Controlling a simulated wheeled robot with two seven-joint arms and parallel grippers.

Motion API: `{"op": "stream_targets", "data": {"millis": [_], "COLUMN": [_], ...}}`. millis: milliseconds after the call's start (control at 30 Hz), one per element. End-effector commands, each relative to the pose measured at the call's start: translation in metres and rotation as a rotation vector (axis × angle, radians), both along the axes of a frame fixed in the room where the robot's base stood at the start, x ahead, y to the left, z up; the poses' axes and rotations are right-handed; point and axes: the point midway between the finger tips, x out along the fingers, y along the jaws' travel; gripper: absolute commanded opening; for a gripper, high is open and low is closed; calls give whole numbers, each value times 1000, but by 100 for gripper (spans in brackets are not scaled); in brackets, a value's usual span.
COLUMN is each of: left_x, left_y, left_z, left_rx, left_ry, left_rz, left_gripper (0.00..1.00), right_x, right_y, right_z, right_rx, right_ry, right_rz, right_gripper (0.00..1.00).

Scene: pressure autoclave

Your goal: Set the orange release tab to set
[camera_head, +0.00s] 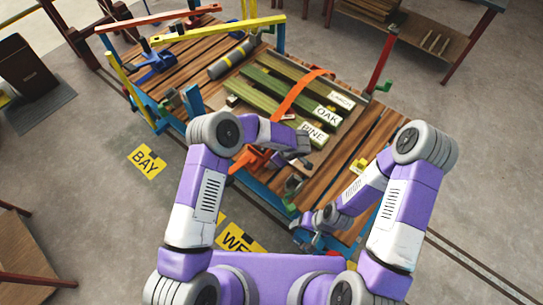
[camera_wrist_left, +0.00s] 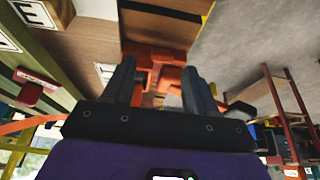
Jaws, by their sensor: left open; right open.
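An orange strap (camera_head: 300,92) crosses the green beams on the slatted wooden deck. Orange metal parts (camera_head: 254,160) show at the deck's near edge, partly behind my left arm. In the left wrist view, an orange mechanism (camera_wrist_left: 160,54) lies ahead of and between my left fingers; I cannot tell which part is the release tab or its position. My left gripper (camera_wrist_left: 158,72) is open, its dark fingers apart on either side of the mechanism; contact is unclear. In the head view its fingers are mostly hidden. My right gripper (camera_head: 306,229) is open at the deck's near edge, apart from the strap.
The beams carry white labels, including OAK (camera_head: 327,115) and PINE (camera_head: 314,134). A grey cylinder (camera_head: 232,59) lies behind them. Yellow (camera_head: 218,29) and orange rails stand at the far left. A red post (camera_head: 379,66) rises at the right. Floor around the deck is mostly open.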

Motion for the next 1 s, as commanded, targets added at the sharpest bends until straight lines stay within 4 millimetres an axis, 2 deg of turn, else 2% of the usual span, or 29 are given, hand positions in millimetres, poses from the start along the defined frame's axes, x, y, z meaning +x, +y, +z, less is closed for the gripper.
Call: {"op": "stream_targets", "data": {"millis": [300,433,600,833,1000], "left_x": [9,13,16,16,16], "left_y": [14,19,22,23,23], "left_z": [-45,-59,-67,-67,-67], "left_rx": [0,0,-1,0,0], "left_ry": [6,4,2,1,1], "left_rz": [4,3,4,3,3], "left_gripper": [57,57,57,57,33], "right_x": [-1,0,0,0,0], "right_y": [0,0,0,0,0], "right_z": [-10,-13,-14,-14,-14], "right_rx": [0,0,0,0,0], "right_ry": [1,1,1,1,1], "right_rz": [0,0,0,0,0], "right_gripper": [70,70,70,70,70]}}
